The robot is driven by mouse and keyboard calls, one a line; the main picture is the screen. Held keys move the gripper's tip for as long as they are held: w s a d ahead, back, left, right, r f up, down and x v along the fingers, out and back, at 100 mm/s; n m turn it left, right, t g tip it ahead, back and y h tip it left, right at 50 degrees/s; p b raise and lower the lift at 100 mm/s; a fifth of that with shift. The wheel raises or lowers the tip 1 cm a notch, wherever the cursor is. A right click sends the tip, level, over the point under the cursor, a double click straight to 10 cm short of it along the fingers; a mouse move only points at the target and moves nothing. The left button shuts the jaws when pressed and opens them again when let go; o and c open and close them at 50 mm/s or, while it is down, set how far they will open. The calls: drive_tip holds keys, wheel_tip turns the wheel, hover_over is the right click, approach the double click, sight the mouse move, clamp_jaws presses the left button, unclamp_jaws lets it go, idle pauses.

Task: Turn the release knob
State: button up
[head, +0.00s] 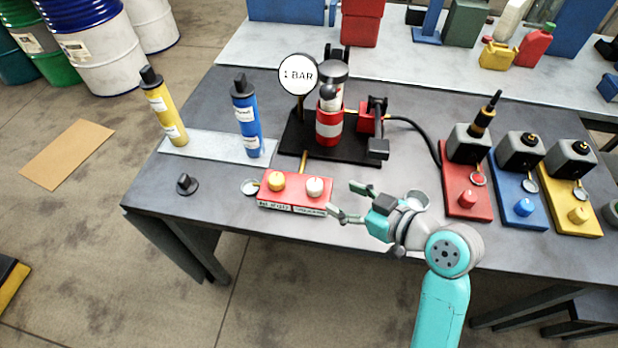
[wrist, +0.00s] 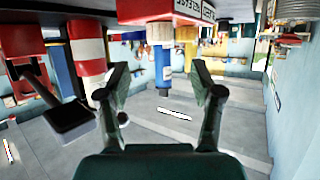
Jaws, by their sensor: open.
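The wrist view is upside down: the red box (wrist: 165,10) is at the top, and a pale knob (wrist: 160,33) lies beyond and between the open fingers (wrist: 158,72).
Behind the box stands a black base with a red-and-white cylinder (head: 330,122) and a "1 BAR" gauge (head: 298,74). Blue (head: 247,125) and yellow (head: 164,110) bottles stand at left. Red, blue and yellow stations (head: 466,205) stand at right. A black knob-like part (head: 187,184) lies at front left.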

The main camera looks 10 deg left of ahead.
sight(319, 187)
drive_tip(key=x, duration=0.9)
drive_tip(key=shift+w+a+f, duration=0.1)
drive_tip(key=shift+a+f, duration=0.05)
drive_tip(key=shift+a, duration=0.15)
drive_tip(key=shift+c, duration=0.3)
drive_tip(key=c, duration=1.1)
